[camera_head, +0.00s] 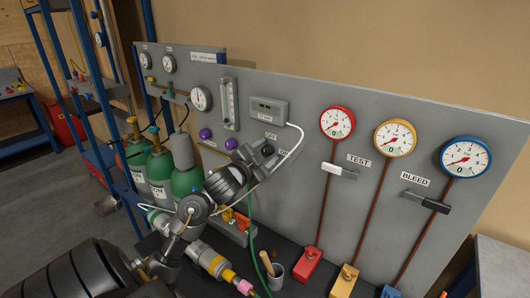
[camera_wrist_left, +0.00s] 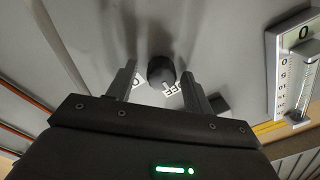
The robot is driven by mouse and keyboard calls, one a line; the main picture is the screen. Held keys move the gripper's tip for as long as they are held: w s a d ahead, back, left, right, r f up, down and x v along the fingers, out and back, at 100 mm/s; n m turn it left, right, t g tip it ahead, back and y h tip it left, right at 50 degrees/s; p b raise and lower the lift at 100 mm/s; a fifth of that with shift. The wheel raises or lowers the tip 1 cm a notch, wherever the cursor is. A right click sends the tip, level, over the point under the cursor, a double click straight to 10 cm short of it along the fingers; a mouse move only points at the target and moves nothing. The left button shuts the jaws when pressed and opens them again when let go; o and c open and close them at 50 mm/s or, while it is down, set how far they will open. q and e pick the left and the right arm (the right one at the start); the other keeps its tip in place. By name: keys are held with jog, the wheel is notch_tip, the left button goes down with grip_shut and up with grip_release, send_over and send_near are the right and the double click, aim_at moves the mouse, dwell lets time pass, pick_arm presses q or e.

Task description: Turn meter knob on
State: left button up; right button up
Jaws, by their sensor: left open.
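The black meter knob (camera_head: 267,149) is on the grey panel below a small meter box (camera_head: 268,110), between an OFF label (camera_head: 271,135) and an ON label (camera_head: 284,154). My left gripper (camera_head: 256,156) is at the panel by the knob and hides part of it. In the left wrist view the knob (camera_wrist_left: 160,70) shows between the two open fingers, with a finger on either side. I cannot tell whether the fingers touch it. The OFF label (camera_wrist_left: 171,89) shows just below the knob in that view. My right gripper is not in view.
A flowmeter (camera_head: 229,104) and purple knobs (camera_head: 205,134) are left of the knob. A white cable runs from the meter box past my gripper. Red, yellow and blue gauges (camera_head: 337,122) with levers are to the right. Green cylinders (camera_head: 160,165) stand at left.

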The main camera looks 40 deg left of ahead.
pick_arm(q)
jog(key=c, duration=1)
jog(key=shift+o, duration=0.2)
